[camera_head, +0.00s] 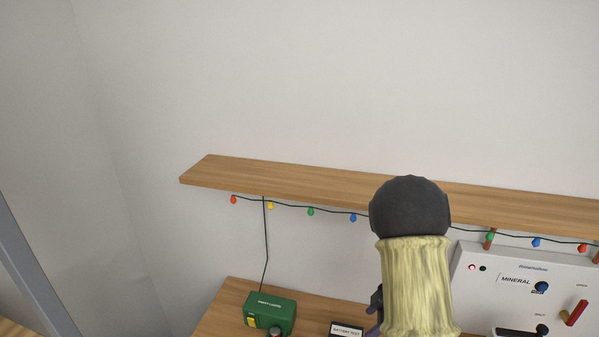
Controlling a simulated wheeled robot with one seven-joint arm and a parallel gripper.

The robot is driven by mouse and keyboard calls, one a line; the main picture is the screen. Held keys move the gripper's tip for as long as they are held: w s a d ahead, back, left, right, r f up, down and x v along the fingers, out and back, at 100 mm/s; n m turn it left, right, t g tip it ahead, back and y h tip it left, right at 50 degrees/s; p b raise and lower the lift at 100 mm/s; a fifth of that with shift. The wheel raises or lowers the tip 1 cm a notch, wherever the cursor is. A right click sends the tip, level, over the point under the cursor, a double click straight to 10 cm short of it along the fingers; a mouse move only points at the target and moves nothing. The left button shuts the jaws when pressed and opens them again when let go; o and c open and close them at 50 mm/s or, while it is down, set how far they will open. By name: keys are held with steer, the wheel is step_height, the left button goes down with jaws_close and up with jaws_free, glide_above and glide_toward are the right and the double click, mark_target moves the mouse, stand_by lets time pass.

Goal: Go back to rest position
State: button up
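A part of my arm, a dark rounded joint above a pale yellow ribbed sleeve, stands upright at the lower right of the middle in the head view. It covers part of the shelf and counter behind it. A small dark and purple piece shows at the sleeve's left edge, and I cannot tell what it is. I can make out no gripper fingers.
A wooden shelf (290,178) with a string of coloured bulbs (310,211) runs along the wall. Below, a wooden counter (222,309) holds a green box (275,311), a "BATTERY TEST" box (346,331) and a white "MINERAL" panel (490,300). The upper wall is bare.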

step_height(320, 180, up, 6)
steer(key=w+m+t+h+b, duration=0.1)
steer(key=m+t+h+b, duration=0.2)
steer(key=m+t+h, duration=0.35)
steer(key=s+a+m+g+y+b, duration=0.1)
steer(key=s+a+m+g, duration=0.2)
steer(key=s, duration=0.4)
steer(key=s+a+m+g+y+b, duration=0.1)
steer(key=s+a+m+g, duration=0.2)
steer(key=s+m, duration=0.2)
steer(key=s, duration=0.3)
steer(key=shift+s+a+f+m, duration=0.15)
steer(key=shift+a+f+m, duration=0.05)
steer(key=shift+m, duration=0.15)
